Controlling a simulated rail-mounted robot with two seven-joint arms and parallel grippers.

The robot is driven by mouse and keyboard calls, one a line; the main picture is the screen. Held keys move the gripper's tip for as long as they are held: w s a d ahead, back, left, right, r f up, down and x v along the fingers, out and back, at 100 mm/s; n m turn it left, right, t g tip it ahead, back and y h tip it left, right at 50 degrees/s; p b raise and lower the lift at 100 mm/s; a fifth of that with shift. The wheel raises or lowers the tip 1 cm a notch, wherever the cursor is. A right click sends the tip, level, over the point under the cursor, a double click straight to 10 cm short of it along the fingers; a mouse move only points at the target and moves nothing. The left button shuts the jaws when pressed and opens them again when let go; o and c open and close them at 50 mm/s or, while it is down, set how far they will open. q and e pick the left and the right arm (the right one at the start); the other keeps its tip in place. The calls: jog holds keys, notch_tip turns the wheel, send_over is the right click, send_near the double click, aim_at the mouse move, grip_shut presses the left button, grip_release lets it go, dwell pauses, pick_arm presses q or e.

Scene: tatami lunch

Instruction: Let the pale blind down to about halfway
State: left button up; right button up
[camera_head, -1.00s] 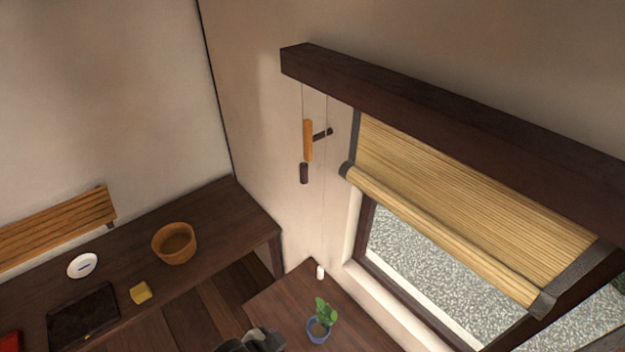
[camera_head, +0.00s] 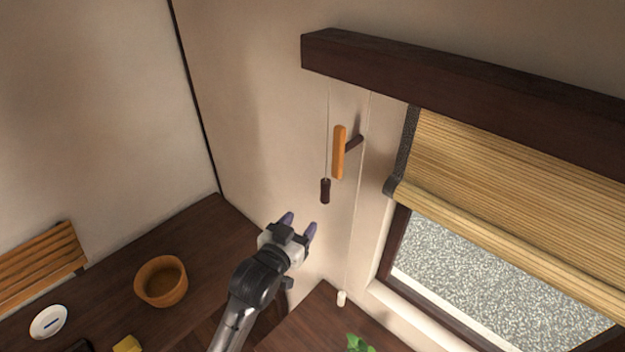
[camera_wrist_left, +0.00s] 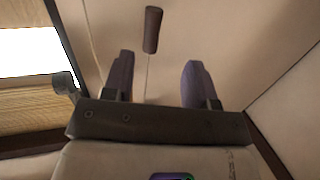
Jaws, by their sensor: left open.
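The pale woven blind (camera_head: 510,185) hangs from a dark headrail (camera_head: 450,90), covering the upper part of the window. A dark pull (camera_head: 325,190) hangs on a thin cord below the headrail's left end. A second cord runs down to a small white pull (camera_head: 342,298). My left gripper (camera_head: 300,224) is open and empty, below and left of the dark pull. In the left wrist view, the dark pull (camera_wrist_left: 152,30) shows just beyond and between the open fingertips, apart from them. The blind's edge (camera_wrist_left: 30,108) shows at the left there. My right gripper is not in view.
An orange wooden piece (camera_head: 339,152) and a dark peg (camera_head: 354,143) are at the wall beside the cords. The wall left of the cords is bare.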

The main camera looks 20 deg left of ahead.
aim_at(323, 194)
pick_arm(q)
jog(key=shift+t, duration=0.5)
jog(key=w, duration=0.4)
jog(key=w+d+p, duration=0.1)
jog(key=w, duration=0.3)
jog(key=w+r+p, duration=0.1)
jog(key=w, duration=0.3)
jog(key=shift+w+d+r, duration=0.1)
jog(key=shift+w+d, duration=0.05)
jog(key=shift+d, duration=0.15)
jog(key=shift+w, duration=0.65)
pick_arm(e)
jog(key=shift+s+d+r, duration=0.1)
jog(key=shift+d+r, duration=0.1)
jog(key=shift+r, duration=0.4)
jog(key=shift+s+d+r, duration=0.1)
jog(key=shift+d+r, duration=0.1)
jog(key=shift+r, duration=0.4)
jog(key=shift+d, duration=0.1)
pick_arm(q)
grip_shut()
